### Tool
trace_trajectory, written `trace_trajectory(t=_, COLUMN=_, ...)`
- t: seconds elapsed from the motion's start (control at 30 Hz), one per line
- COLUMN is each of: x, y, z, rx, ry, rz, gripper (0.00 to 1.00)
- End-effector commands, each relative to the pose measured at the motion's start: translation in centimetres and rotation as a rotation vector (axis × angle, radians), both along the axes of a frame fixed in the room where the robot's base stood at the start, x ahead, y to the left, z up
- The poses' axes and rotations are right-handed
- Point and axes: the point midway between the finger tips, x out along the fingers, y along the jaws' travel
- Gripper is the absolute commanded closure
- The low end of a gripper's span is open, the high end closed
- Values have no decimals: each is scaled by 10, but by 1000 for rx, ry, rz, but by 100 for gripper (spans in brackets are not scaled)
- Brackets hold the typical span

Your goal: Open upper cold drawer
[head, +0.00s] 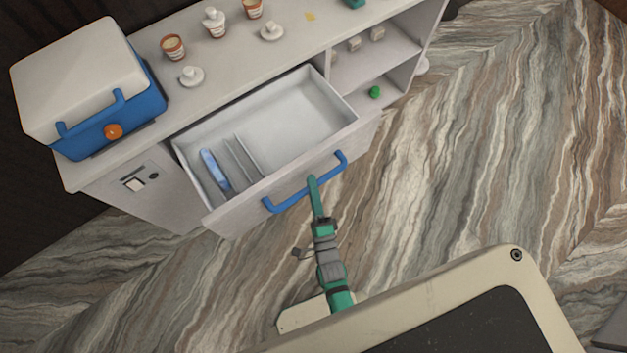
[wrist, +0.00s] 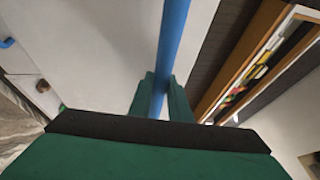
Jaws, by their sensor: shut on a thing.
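The upper cold drawer (head: 290,125) stands pulled out from the white counter in the head view. A blue bar handle (head: 285,203) runs along its front; the handle also crosses the wrist view (wrist: 173,40) from the top to between the fingers. My gripper (head: 312,180) is at the middle of the handle, and in the wrist view its green fingers (wrist: 164,95) are on both sides of the bar, shut on it. Inside the drawer, a blue item (head: 214,170) lies at the left beside thin dividers (head: 242,158). The rest of the drawer floor looks empty.
A blue and white cooler box (head: 80,85) sits on the counter's left end. Cups (head: 173,47) and small white dishes (head: 192,76) stand on the counter top (head: 215,97). Open shelves at the right hold a green item (head: 375,92). The marbled floor (head: 480,150) at right is clear.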

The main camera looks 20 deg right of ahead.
Motion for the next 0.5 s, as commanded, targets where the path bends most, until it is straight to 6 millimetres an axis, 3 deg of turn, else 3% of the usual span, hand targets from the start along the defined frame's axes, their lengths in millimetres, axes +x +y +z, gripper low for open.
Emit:
trace_trajectory(t=0.3, x=0, y=1, z=-1, rx=0, ry=3, rz=2, gripper=100)
trace_trajectory(t=0.33, x=0, y=2, z=-1, rx=0, ry=3, rz=2, gripper=78)
trace_trajectory(t=0.4, x=0, y=1, z=-1, rx=0, ry=3, rz=2, gripper=64)
trace_trajectory(t=0.5, x=0, y=0, z=-1, rx=0, ry=2, rz=0, gripper=64)
